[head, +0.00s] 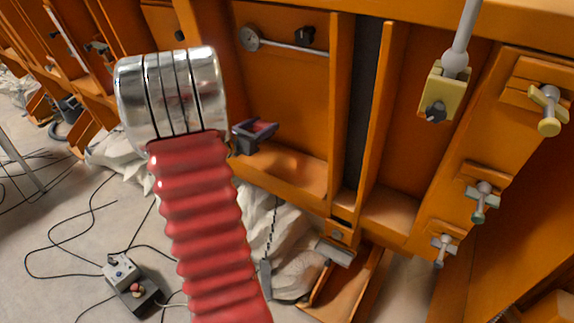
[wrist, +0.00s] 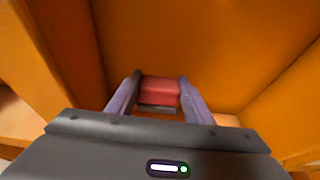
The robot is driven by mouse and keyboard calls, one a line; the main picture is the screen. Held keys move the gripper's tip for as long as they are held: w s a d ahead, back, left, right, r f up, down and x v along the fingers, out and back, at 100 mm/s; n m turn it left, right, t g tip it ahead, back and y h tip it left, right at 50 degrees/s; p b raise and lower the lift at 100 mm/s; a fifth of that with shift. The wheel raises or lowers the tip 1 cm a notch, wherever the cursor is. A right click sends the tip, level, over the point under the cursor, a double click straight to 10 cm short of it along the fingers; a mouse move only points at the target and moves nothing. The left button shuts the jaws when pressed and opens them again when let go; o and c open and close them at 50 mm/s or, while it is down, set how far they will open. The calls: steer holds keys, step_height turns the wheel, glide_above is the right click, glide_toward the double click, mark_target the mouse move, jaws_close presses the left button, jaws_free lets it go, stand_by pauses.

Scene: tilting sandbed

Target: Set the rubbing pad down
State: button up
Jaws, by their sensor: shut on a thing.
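The rubbing pad (wrist: 160,90) is a small red block with a dark grey edge, seen in the wrist view. My gripper (wrist: 160,79) is shut on it, with one purple finger along each side. In the head view my gripper (head: 265,128) is in front of an orange recessed bay, beyond the end of my arm. The pad is hard to make out there. Below the gripper is an orange ledge (head: 290,168), the floor of the bay. I cannot tell whether the pad touches any surface.
Orange ribs (head: 376,120) and side walls bound the bay. A gauge with a rod (head: 282,43) is on its back panel. Clamp screws (head: 483,200) stick out at the right. A control box (head: 130,283) and loose cables lie on the floor at lower left.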

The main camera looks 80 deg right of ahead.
steer(key=shift+f, duration=0.1)
glide_above(264, 160)
steer(key=shift+d+f, duration=0.1)
steer(key=shift+f, duration=2.95)
steer(key=shift+f, duration=1.85)
steer(key=o, duration=1)
steer(key=shift+f, duration=0.1)
